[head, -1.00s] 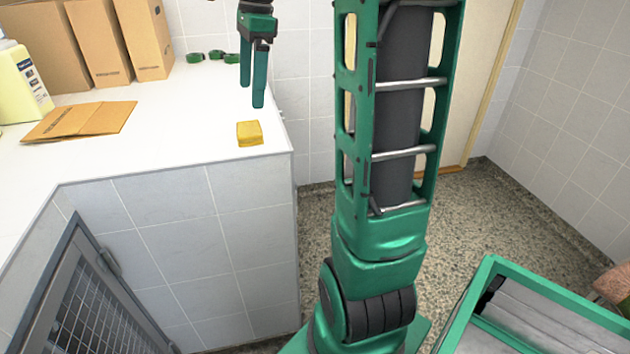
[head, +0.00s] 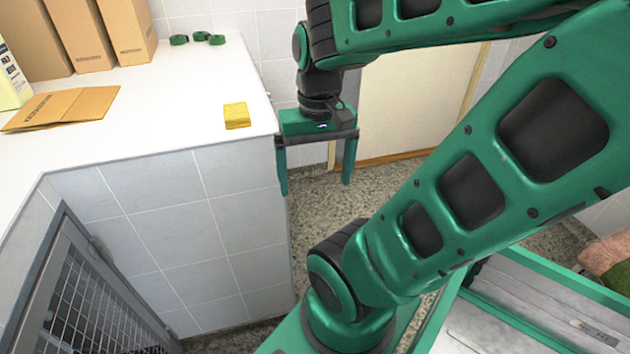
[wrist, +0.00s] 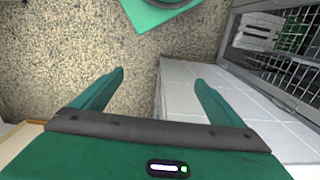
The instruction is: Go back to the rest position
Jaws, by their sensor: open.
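My gripper (head: 316,180) hangs with its fingers pointing down, just off the right end of the white counter (head: 190,90). It is open and empty, with the speckled floor showing between its fingers. In the wrist view my gripper (wrist: 160,92) shows two spread green fingers, with floor and the tiled counter side (wrist: 195,95) beyond. Nothing is held. A yellow block (head: 236,115) lies on the counter near its right end, to the left of my gripper and apart from it.
Cardboard boxes (head: 125,30), a flat cardboard piece (head: 62,106) and small green items (head: 198,38) lie on the counter. A barred kennel door (head: 85,290) is below left; its mesh also shows in the wrist view (wrist: 285,50). Floor (head: 340,205) lies right of the counter.

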